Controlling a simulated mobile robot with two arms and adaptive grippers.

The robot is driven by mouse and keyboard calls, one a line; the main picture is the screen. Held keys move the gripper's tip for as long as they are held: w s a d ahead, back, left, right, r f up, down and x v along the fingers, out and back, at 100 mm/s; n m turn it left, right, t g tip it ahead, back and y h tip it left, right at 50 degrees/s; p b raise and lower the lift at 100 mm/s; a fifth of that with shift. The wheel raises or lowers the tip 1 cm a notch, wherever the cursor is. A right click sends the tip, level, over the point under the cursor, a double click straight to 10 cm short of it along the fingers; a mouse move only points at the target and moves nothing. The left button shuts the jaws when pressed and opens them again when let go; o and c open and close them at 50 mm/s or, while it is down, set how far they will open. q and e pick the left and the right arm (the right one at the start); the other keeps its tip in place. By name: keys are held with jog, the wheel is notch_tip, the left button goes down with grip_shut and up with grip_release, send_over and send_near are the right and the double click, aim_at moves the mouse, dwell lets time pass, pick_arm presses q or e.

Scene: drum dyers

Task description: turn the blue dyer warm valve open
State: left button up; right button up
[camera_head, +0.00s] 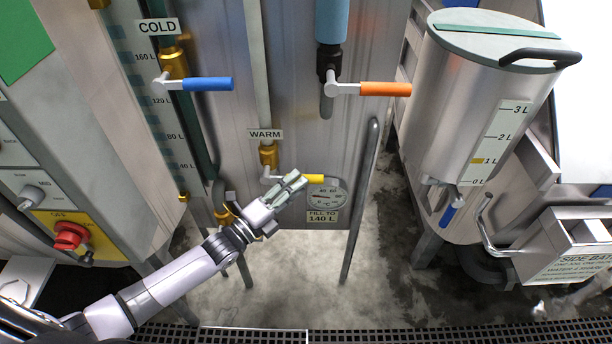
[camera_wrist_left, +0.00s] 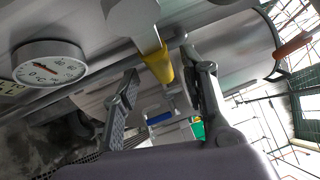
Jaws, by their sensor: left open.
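The warm valve sits under the WARM label (camera_head: 265,134) on the grey metal dyer. It has a brass body (camera_head: 268,156) and a grey lever with a yellow grip (camera_head: 314,178) pointing right, roughly level. My left gripper (camera_head: 296,181) is at the lever, overlapping it in the head view, so part of the lever is hidden. In the left wrist view the yellow grip (camera_wrist_left: 158,63) shows between the open fingers of my left gripper (camera_wrist_left: 165,86), near the tips. I cannot tell whether either finger touches it. My right gripper is out of view.
The blue COLD lever (camera_head: 207,84) and an orange lever (camera_head: 384,89) are higher up. A steel tank (camera_head: 478,100) stands right. A red knob (camera_head: 70,235) is left. Wet floor (camera_head: 290,280) is clear below.

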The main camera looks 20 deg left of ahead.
pick_arm(q)
jog(key=shift+x, duration=1.95)
jog(key=shift+c, duration=0.2)
grip_shut()
